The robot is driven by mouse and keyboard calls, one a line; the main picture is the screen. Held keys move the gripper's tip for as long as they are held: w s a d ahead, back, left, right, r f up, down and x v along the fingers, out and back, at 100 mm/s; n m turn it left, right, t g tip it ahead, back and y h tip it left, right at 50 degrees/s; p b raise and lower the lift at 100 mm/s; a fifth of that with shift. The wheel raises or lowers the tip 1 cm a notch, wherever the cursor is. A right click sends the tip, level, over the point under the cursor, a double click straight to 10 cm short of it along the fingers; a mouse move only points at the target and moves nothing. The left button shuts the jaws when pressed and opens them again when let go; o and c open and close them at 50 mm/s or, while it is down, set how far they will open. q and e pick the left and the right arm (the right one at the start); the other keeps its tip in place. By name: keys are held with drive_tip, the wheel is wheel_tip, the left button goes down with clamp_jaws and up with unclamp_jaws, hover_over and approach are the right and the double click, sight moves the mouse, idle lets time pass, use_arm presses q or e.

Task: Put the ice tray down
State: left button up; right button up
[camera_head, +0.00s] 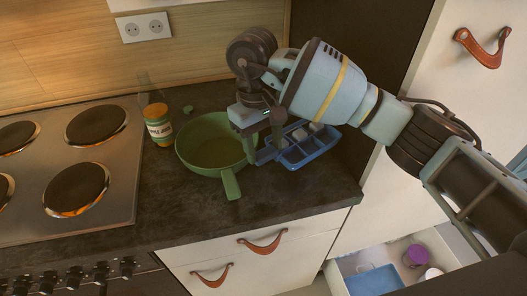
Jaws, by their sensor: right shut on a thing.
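The blue ice tray (309,151) is at the right part of the dark counter (290,197), beside the green pan. Some pale pieces lie in its compartments. My right gripper (263,147) is at the tray's left end and shut on it; its fingers hide part of that end. I cannot tell whether the tray touches the counter or hangs just above it. My left gripper is not in view.
A green pan (207,146) stands close left of the tray, its handle toward the front edge. A stove (75,165) is at the left. An open drawer (378,279) is at the lower right. The front counter is clear.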

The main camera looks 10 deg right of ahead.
sight(263, 154)
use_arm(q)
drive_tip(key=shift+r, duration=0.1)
use_arm(e)
drive_tip(key=shift+w, duration=0.25)
drive_tip(key=shift+w+f, duration=0.15)
wheel_tip(263, 154, down, 2)
drive_tip(key=shift+f+p, duration=0.15)
drive_tip(key=shift+p, duration=0.2)
drive_tip(key=shift+f, duration=0.65)
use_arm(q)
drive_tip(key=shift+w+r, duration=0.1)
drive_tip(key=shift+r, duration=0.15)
use_arm(e)
drive_tip(key=o, duration=1.3)
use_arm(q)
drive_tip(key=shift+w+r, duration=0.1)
use_arm(e)
drive_tip(key=shift+r, duration=0.1)
